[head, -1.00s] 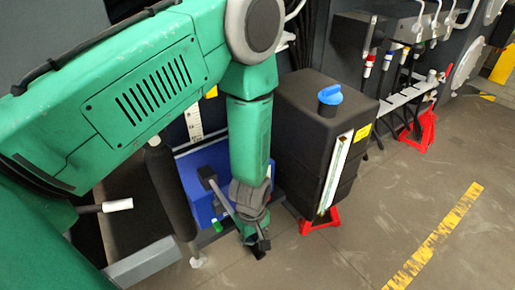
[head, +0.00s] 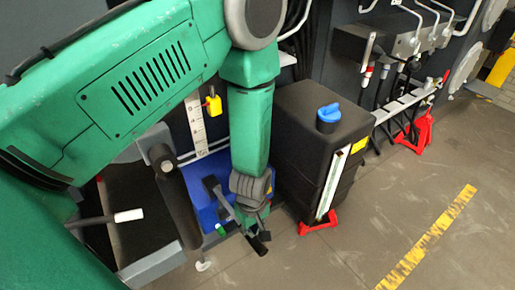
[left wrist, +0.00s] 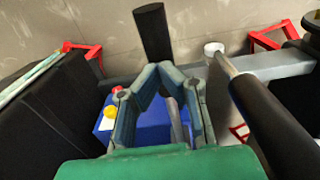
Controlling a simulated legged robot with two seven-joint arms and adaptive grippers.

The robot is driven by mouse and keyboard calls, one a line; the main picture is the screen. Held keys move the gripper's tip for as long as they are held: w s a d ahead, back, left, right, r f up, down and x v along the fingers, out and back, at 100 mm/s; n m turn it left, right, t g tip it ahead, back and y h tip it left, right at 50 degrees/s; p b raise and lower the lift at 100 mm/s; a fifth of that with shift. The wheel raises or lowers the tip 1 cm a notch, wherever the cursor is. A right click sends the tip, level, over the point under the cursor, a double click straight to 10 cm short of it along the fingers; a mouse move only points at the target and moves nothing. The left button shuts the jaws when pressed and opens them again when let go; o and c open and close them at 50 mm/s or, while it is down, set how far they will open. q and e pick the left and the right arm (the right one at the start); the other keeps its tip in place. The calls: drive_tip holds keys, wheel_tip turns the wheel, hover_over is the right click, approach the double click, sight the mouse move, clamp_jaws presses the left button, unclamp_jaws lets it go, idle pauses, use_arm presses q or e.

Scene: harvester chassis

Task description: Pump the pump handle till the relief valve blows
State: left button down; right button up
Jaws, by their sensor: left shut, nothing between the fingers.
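The pump handle is a grey lever with a black grip (head: 259,243), running from a black pivot on the blue pump unit (head: 206,215). My left gripper (head: 254,224) is shut at the handle's outer end, close to the grip. In the left wrist view, the shut left gripper (left wrist: 160,72) has the black grip (left wrist: 152,32) just beyond its fingertips. A grey rod runs below its fingers, and I cannot tell whether they touch it. The blue unit (left wrist: 150,132) lies beneath. I cannot make out the relief valve. My right gripper is out of view.
A black tank (head: 315,135) with a blue cap stands right of my left forearm. A black cylinder (head: 176,200) stands left of the blue unit, and a white-tipped rod (head: 128,216) is further left. Floor with a yellow stripe (head: 430,240) is clear at the right.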

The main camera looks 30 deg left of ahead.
use_arm(q)
drive_tip(key=shift+d+r, duration=0.15)
drive_tip(key=shift+r, duration=0.45)
drive_tip(key=shift+d+f, duration=0.1)
drive_tip(key=shift+f, duration=0.05)
drive_tip(key=shift+a, duration=0.25)
drive_tip(key=shift+r, duration=0.2)
wheel_tip(320, 180, up, 11)
drive_tip(key=shift+r, duration=0.15)
